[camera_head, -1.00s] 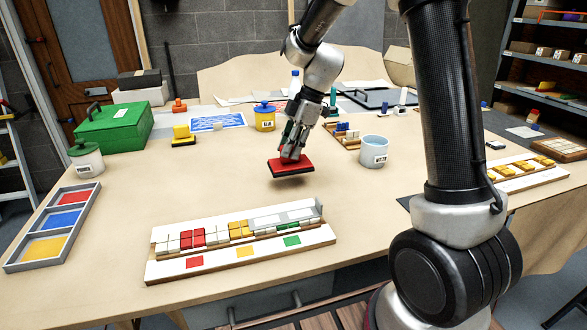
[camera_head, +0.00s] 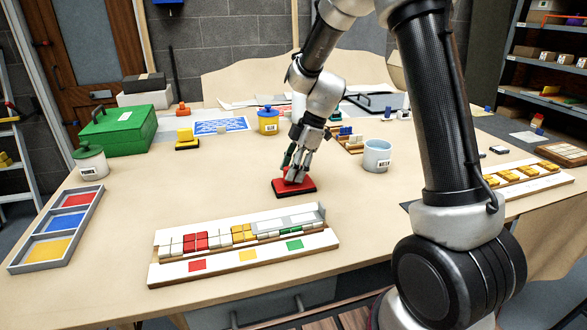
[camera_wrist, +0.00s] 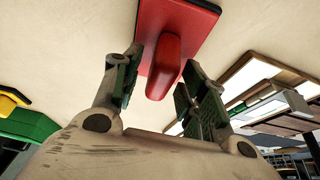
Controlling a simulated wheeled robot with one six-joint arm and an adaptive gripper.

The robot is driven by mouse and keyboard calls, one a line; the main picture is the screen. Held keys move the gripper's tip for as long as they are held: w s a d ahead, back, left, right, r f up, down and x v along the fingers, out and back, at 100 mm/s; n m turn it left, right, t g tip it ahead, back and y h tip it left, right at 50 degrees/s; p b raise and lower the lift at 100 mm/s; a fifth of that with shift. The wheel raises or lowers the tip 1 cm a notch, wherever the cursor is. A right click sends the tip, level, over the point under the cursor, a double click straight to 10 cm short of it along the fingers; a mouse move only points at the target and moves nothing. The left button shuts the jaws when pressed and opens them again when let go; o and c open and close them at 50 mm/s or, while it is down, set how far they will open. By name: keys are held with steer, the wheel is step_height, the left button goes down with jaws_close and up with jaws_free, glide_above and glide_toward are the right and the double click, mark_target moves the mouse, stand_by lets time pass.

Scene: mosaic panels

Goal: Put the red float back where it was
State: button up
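The red float (camera_head: 301,189) has a flat red top, a dark base and a red handle. It appears to lie flat on the table (camera_head: 375,215), behind the mosaic panel. My gripper (camera_head: 295,178) is low over it. The float's base is partly outside the top of the wrist view.
The mosaic panel (camera_head: 242,269) with coloured tiles lies in front. A three-colour tray (camera_head: 50,255) is at left. A pale blue cup (camera_head: 377,158) and a wooden tile rack (camera_head: 350,148) stand close at right.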

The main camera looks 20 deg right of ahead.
steer(key=shift+r, duration=0.1)
steer(key=v, duration=1.1)
steer(key=s+d+r+m+t+h, duration=0.1)
steer(key=s+d+r+m, duration=0.25)
steer(key=s+r, duration=0.3)
steer(key=s+d+m+t+h, duration=0.1)
steer(key=s+d+m, duration=0.2)
steer(key=s+m, duration=0.4)
steer(key=s+d+m+t+h, duration=0.2)
steer(key=s+d+m, duration=0.2)
steer(key=s, duration=1)
steer(key=m, duration=0.3)
steer(key=shift+s+r, duration=0.15)
steer(key=shift+s, duration=0.1)
